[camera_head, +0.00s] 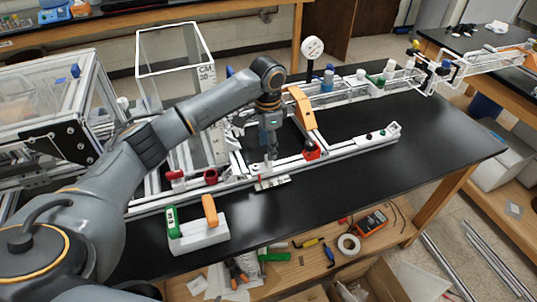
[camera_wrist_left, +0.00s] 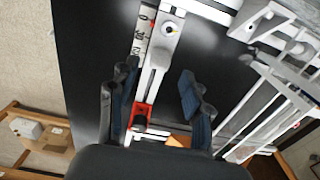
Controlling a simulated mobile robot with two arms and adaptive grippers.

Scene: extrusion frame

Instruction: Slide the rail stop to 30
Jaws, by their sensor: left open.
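A pale rail (camera_head: 355,146) runs along the front of the frame on the black bench. A red block with a dark knob (camera_head: 312,150) sits on it, right of my left gripper; a darker red piece (camera_head: 211,176) sits to the left. A white scale strip (camera_head: 272,183) lies along the rail's front edge. My left gripper (camera_head: 270,156) points down at the rail above the strip. In the left wrist view, its open fingers (camera_wrist_left: 158,78) stand either side of the rail, with a red piece (camera_wrist_left: 140,112) between them. Which piece is the rail stop, and its reading, I cannot tell.
An orange handle (camera_head: 303,108) stands behind the rail, near my wrist. A white box with an orange lever (camera_head: 198,238) stands at the front left. A clear box (camera_head: 178,62) stands behind my arm. The bench is bare at the right front.

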